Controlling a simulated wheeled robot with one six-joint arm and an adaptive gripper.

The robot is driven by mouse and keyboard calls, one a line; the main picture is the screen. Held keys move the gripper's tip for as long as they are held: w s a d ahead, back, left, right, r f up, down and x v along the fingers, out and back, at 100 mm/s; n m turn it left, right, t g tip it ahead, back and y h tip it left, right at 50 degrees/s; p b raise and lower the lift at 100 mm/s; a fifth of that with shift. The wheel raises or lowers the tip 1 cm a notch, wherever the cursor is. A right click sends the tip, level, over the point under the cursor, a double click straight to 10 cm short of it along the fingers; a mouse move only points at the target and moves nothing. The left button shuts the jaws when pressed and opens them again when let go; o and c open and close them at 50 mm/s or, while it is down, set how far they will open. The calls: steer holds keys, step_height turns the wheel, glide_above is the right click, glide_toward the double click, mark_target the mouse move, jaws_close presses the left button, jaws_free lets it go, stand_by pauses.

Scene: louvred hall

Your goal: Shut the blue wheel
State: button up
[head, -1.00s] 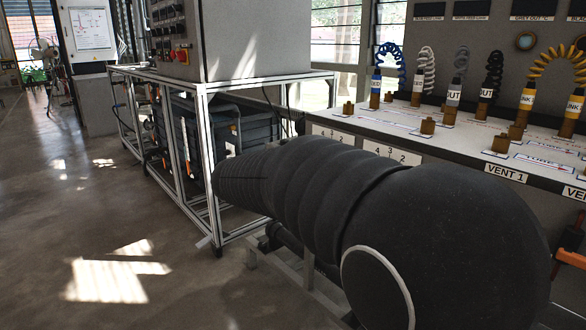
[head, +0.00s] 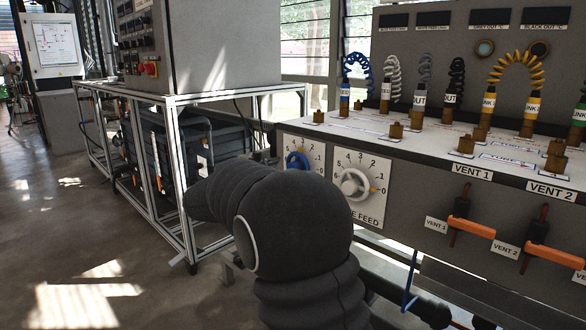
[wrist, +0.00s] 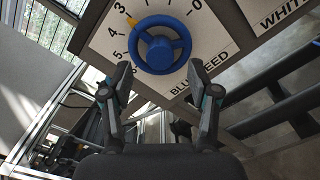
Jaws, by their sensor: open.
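The blue wheel (head: 297,160) is on a white dial plate on the front of the bench, at the left end, partly hidden by my arm in the head view. In the wrist view the blue wheel (wrist: 160,45) is at upper middle, seen nearly face on, above the label "BLUE FEED". A yellow pointer (wrist: 133,22) on its rim stands near the 3 and 4 marks; the 0 is at upper right. My gripper (wrist: 158,74) is open and empty, its fingers spread below and to either side of the wheel, apparently not touching it. The head view hides my gripper behind the arm.
A white wheel (head: 355,184) on its own dial sits right of the blue one. Orange vent levers (head: 471,227) stick out farther right. A metal frame cart (head: 185,165) stands to the left. Open floor (head: 60,230) lies at the left.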

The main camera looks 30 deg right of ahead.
steer(key=shift+x, duration=2.35)
steer(key=shift+d, duration=0.1)
